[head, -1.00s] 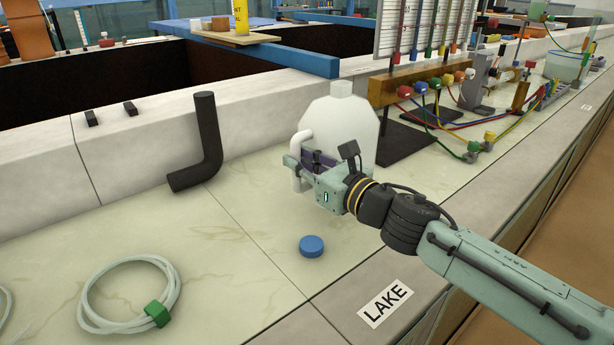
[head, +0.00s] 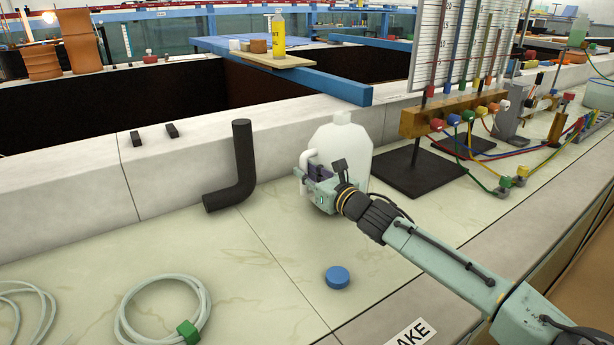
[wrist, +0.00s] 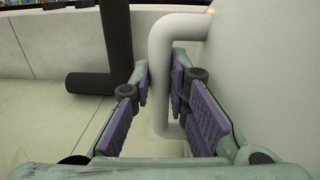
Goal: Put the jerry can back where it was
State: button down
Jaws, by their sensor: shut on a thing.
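The white jerry can (head: 343,150) stands upright near the back of the pale bench, or is held just above it; I cannot tell which. My gripper (head: 308,176) is shut on the can's handle at its left side. In the wrist view, the purple finger pads of my gripper (wrist: 162,88) close around the white tubular handle (wrist: 162,60), with the can's body (wrist: 265,70) filling the right side. The gripper and wrist hide the lower front of the can.
A black elbow pipe (head: 243,165) stands left of the can. A blue cap (head: 337,277) lies in front. A coiled hose (head: 160,310) lies at the front left. A manometer stand on a black base (head: 415,175) is close on the right. The bench between cap and can is clear.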

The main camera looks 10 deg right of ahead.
jog(key=shift+f, duration=0.7)
jog(key=shift+f, duration=0.2)
jog(key=c, duration=1.5)
grip_release()
jog(key=shift+c, duration=0.2)
jog(key=b+v, duration=0.3)
jog(key=v, duration=0.9)
jog(key=shift+s, duration=0.1)
